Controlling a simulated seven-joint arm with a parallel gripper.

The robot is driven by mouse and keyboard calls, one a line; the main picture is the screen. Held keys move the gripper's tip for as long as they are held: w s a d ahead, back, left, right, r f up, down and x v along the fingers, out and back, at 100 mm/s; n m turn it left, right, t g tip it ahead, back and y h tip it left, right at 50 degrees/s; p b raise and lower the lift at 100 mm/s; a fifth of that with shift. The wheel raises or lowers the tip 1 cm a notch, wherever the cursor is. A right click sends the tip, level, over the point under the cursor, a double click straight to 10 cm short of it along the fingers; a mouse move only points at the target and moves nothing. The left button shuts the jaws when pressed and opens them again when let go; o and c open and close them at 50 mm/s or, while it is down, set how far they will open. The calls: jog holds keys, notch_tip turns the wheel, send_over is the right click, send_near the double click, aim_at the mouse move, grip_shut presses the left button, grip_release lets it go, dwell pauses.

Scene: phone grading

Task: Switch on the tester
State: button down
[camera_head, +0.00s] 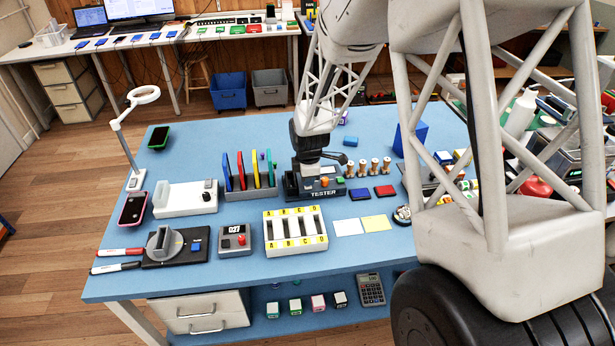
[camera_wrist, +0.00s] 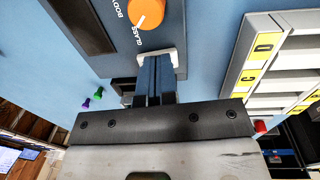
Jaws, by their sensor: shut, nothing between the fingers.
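The tester (camera_head: 325,194) is a dark box with its name on the front, standing mid-table. An orange knob (camera_head: 325,182) sits on its top. In the wrist view the tester's grey panel (camera_wrist: 172,22) fills the upper middle, with the orange knob (camera_wrist: 147,12) beside the words BODY and GLASS. My gripper (camera_head: 306,172) is over the left part of the tester, pointing down. In the wrist view my gripper (camera_wrist: 155,66) is shut and empty, its tips at a small white frame (camera_wrist: 173,57) near the panel's edge. Whether they touch it cannot be told. The tester's power switch cannot be made out.
A white rack lettered A to D (camera_head: 295,250) stands in front of the tester. Upright coloured boards in a holder (camera_head: 251,193) are to its left. Bare blue table (camera_head: 215,140) is behind left.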

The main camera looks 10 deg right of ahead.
aim_at(308, 187)
jog(key=shift+r, duration=0.2)
dwell(0.4)
notch_tip(308, 187, up, 14)
jog(key=s, duration=0.2)
jog(key=shift+f, duration=0.2)
dwell(0.4)
jog(key=shift+w+a+t, duration=0.1)
jog(key=shift+w+t, duration=0.2)
jog(key=shift+w, duration=0.4)
jog(key=shift+f, duration=0.1)
jog(key=f, duration=0.4)
jog(key=w+f, duration=0.1)
jog(key=f, duration=0.4)
jog(key=w+f, duration=0.1)
jog(key=f, duration=0.3)
jog(key=shift+f, duration=0.3)
